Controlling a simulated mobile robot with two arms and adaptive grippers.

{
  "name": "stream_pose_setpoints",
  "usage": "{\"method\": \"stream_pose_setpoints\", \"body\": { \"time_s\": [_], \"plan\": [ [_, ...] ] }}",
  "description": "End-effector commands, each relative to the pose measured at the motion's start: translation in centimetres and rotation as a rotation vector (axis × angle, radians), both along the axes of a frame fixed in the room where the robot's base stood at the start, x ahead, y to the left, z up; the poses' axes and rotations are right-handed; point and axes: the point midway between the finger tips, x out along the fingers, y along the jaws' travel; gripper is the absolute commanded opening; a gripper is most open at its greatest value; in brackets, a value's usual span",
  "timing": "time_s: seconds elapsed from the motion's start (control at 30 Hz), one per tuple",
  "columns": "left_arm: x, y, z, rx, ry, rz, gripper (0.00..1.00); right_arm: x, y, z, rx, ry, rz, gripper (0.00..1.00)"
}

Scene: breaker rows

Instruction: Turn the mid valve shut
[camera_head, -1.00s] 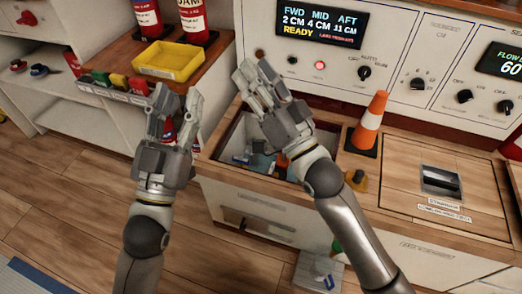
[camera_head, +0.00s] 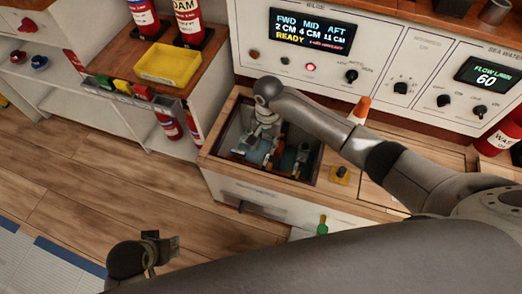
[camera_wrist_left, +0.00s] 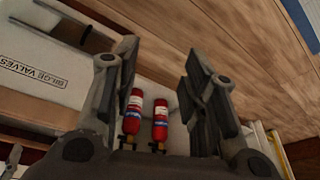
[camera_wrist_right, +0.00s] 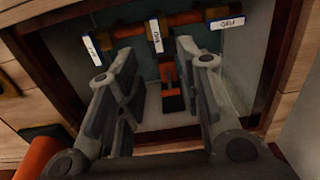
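My right gripper (camera_head: 264,135) points down into the open valve box (camera_head: 222,152). In the right wrist view its fingers (camera_wrist_right: 157,52) are apart and empty, with the mid valve between and beyond them. That valve shows a white MID label (camera_wrist_right: 155,36) and a reddish handle (camera_wrist_right: 171,72); contact cannot be told. Another labelled valve (camera_wrist_right: 227,23) is at the right and a third label (camera_wrist_right: 92,50) at the left. My left gripper (camera_head: 150,248) is low at the left in the head view, away from the box. Its fingers (camera_wrist_left: 165,60) are open and empty in the left wrist view.
The panel display (camera_head: 311,32) reads FWD 2, MID 4, AFT 11 CM, READY. An orange cone (camera_head: 361,108), partly hidden by my right arm, and a yellow-based knob (camera_head: 340,176) stand near the box. A yellow tray (camera_head: 168,62) is at the left. The floor is clear.

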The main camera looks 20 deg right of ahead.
Motion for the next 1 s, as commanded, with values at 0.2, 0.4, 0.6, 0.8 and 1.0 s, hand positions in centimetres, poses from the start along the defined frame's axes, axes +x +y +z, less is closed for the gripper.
{"method": "stream_pose_setpoints", "body": {
  "time_s": [0.2,0.4,0.6,0.8,1.0],
  "plan": [
    [-0.5,0.2,0.9,0.003,0.009,0.002,0.4,-0.3,-0.3,-1.2,-0.012,0.016,-0.009,0.34],
    [-0.9,0.2,3.6,0.001,-0.01,0.004,0.4,-0.3,-0.3,-3.3,-0.011,0.014,-0.008,0.34],
    [-1.7,0.4,6.5,0.001,-0.025,0.005,0.4,-0.3,-0.3,-5.5,-0.011,0.014,-0.007,0.34],
    [-1.9,0.4,5.6,0.001,-0.027,0.006,0.4,-0.3,-0.3,-9.0,-0.011,0.014,-0.007,0.34],
    [-1.2,0.2,5.2,-0.005,-0.056,0.003,0.4,-0.2,-0.3,-10.6,-0.01,0.013,-0.007,0.34]
  ]
}}
